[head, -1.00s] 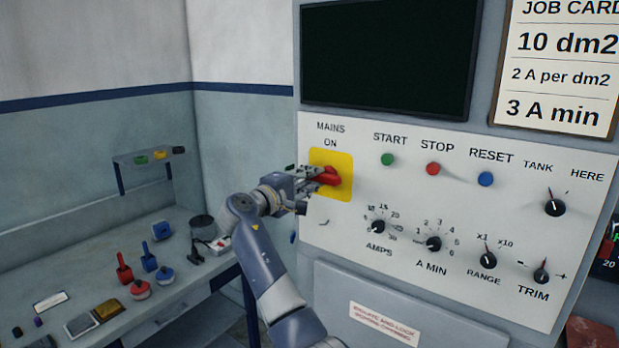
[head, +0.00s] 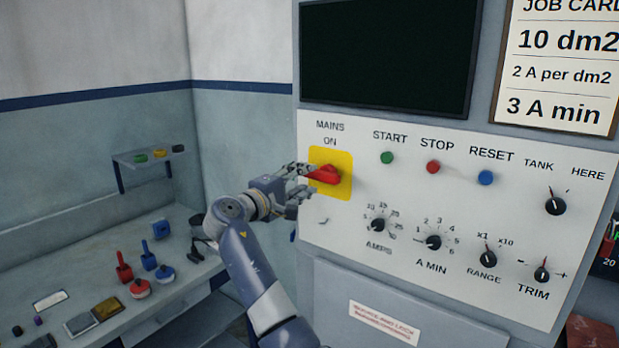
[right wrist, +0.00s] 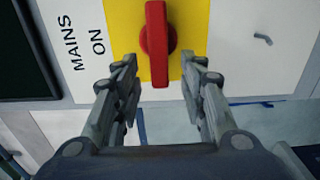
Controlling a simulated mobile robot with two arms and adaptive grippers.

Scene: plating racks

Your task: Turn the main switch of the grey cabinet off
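The main switch is a red handle (head: 325,173) on a yellow plate (head: 343,191), under the words MAINS and ON on the grey cabinet's white panel (head: 400,268). The handle lies roughly level across the plate, not pointing up at ON. In the right wrist view the handle (right wrist: 157,42) shows whole, turned with the camera. My right gripper (head: 304,182) is at the left of the switch. Its two fingers (right wrist: 159,68) are spread on either side of the handle's near end, with gaps visible on both sides. My left gripper is out of view.
Green (head: 387,158), red (head: 433,167) and blue (head: 486,178) buttons and several black knobs are to the right on the panel. A small hook (head: 323,221) is below the plate. A workbench (head: 185,296) with tools stands at the left.

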